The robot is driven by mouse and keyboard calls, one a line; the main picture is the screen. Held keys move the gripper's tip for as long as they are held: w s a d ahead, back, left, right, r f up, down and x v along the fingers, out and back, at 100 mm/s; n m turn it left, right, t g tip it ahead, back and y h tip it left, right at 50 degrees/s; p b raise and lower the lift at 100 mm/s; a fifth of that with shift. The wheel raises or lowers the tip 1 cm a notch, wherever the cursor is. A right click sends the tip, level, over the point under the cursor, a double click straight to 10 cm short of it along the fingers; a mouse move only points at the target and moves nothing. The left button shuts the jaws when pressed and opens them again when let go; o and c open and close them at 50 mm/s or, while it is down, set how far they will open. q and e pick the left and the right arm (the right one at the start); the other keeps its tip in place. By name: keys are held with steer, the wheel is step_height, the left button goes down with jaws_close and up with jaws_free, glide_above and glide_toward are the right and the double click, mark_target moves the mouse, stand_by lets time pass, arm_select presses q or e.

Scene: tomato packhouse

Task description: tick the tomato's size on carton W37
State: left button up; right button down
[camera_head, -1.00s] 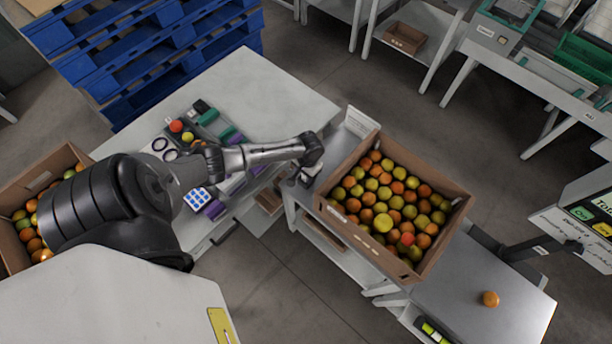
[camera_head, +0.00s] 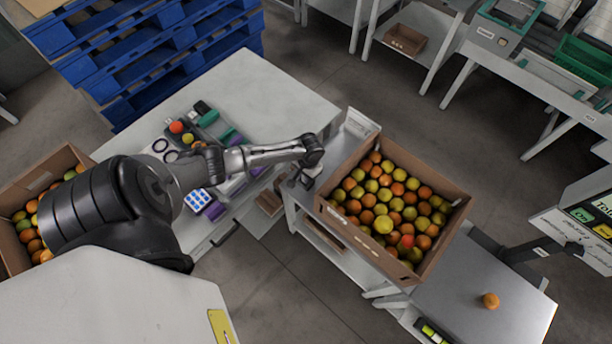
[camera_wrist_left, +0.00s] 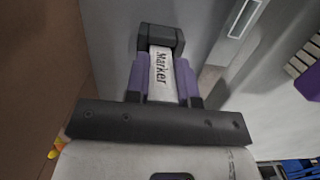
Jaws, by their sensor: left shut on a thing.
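My left gripper (camera_head: 304,180) hangs over the narrow grey stand, just left of the tomato carton. In the left wrist view the gripper's purple fingers (camera_wrist_left: 165,82) are shut on a marker (camera_wrist_left: 160,68), a white body with a dark cap end and the word "Marker". The brown cardboard carton (camera_head: 330,222) is full of red, orange and yellow-green tomatoes. I cannot read W37 or any size boxes on it. A single orange tomato (camera_head: 490,301) lies on the grey table at the right. My right gripper is not in view.
A white worktable (camera_head: 270,95) holds small tools and a tray at the left. Another carton of tomatoes (camera_head: 68,158) stands at the far left. A display with green and yellow panels (camera_head: 582,214) is at the right edge. Blue pallets (camera_head: 160,50) stand behind.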

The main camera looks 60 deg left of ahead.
arm_select(q)
step_height(320, 180, up, 9)
steer(key=shift+f+p, duration=0.15)
steer(key=shift+p, duration=0.95)
steer(key=shift+r+p, duration=0.3)
steer(key=shift+r, duration=0.4)
step_height(320, 180, up, 5)
steer(key=p, duration=0.6)
steer(key=shift+f, duration=0.1)
steer(key=shift+w, duration=0.1)
